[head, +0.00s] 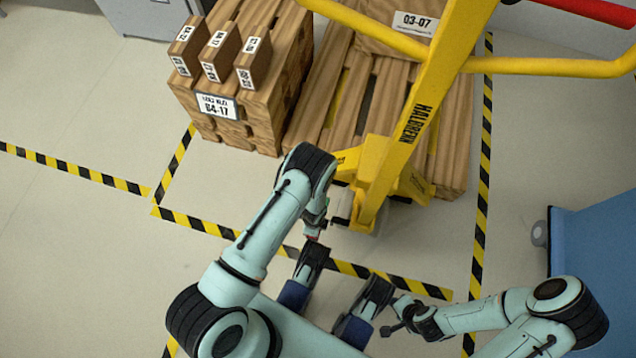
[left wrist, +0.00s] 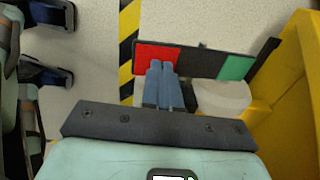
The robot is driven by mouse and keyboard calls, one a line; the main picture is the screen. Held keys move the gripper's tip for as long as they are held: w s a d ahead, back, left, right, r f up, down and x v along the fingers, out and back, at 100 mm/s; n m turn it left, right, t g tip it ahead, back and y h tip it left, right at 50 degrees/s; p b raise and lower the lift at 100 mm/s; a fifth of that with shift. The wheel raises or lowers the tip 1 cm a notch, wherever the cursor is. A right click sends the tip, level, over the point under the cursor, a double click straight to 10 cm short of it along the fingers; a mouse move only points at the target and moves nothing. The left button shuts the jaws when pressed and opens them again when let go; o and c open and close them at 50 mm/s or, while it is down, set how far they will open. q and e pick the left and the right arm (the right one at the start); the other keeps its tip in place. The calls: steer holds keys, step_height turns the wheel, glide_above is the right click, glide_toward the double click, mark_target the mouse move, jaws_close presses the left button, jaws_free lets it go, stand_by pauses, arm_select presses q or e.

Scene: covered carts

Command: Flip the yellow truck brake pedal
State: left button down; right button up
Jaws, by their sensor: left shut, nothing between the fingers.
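The yellow truck (head: 378,185) stands at the centre of the head view, its tall mast rising to the upper right. In the left wrist view the brake pedal is a dark bar (left wrist: 209,63) with a red pad (left wrist: 156,57) at its left end and a green pad (left wrist: 236,68) at its right. My left gripper (left wrist: 160,67) is shut and empty, its blue-grey fingertips over the lower edge of the red pad. I cannot tell whether they touch it. In the head view my left gripper (head: 315,228) is beside the truck's base. My right gripper (head: 395,317) is low and away from the truck.
A pallet (head: 450,150) lies behind the truck. Stacked wooden crates (head: 235,125) stand at upper left. Yellow handle bars (head: 560,66) reach across the top. A blue cart (head: 600,255) stands at right. Striped tape (head: 210,225) marks the floor; the left floor is clear.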

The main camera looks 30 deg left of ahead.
arm_select(q)
steer(key=shift+f+b, duration=0.65)
steer(key=shift+f, duration=0.15)
arm_select(e)
steer(key=shift+w+f, duration=0.1)
steer(key=shift+f, duration=0.45)
arm_select(q)
step_height(320, 180, up, 7)
steer(key=p, duration=0.5)
arm_select(e)
steer(key=r, duration=0.5)
steer(key=shift+s+r, duration=0.15)
steer(key=shift+s, duration=0.1)
